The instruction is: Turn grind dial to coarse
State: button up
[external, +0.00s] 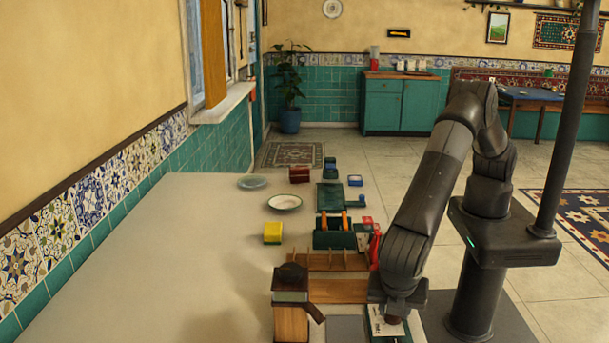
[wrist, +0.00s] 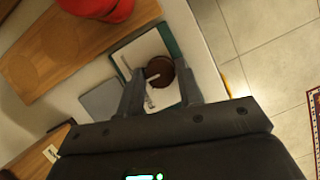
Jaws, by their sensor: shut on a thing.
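The grind dial (wrist: 159,71) is a round dark brown knob with a pale mark on its top. It sits on a white panel (wrist: 146,48) with printing and a green edge. In the wrist view my gripper (wrist: 161,77) has one finger on each side of the dial and is shut on it. In the external view my gripper (external: 393,311) points down over the white panel (external: 377,322) at the counter's right edge, and hides most of the dial. The dial's setting is too small to read.
A wooden box with a dark top (external: 291,296) stands left of the panel, beside a grey plate (external: 345,328). Wooden boards and a rack (external: 327,261) lie behind. A red object (wrist: 97,8) is close by. The counter's left side (external: 170,270) is clear.

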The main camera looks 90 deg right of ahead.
jog(key=m+g, duration=0.1)
jog(key=m, duration=0.2)
jog(key=m+g+y, duration=0.1)
jog(key=m, duration=0.2)
jog(key=shift+w+d, duration=0.1)
jog(key=shift+w, duration=0.05)
dwell(0.4)
jog(key=o, duration=1)
jog(key=shift+c, duration=0.2)
jog(key=shift+r, duration=0.1)
jog(key=v, duration=1)
jog(key=shift+r, duration=0.25)
jog(key=shift+w, duration=0.15)
